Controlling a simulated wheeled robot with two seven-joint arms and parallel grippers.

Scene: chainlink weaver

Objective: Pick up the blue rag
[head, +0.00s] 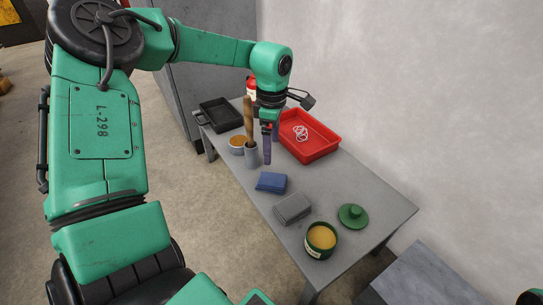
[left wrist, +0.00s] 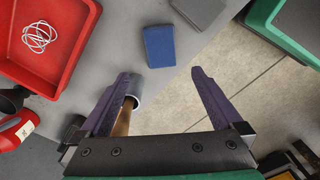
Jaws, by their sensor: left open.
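The blue rag (head: 271,183) lies folded flat on the grey table (head: 345,185), near its front edge. It also shows in the left wrist view (left wrist: 159,47), ahead of the fingertips and roughly centred between them. My left gripper (head: 268,155) is above the table, just behind the rag in the head view, with its purple fingers pointing down. In the left wrist view its fingers (left wrist: 160,75) are wide apart with nothing gripped. The rag is fully visible and apart from the fingers. My right gripper is not in view.
A grey cup (head: 252,156) with a wooden-handled tool (head: 248,118) stands close beside my left fingers. A red tray (head: 325,151) holding white wire is behind.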

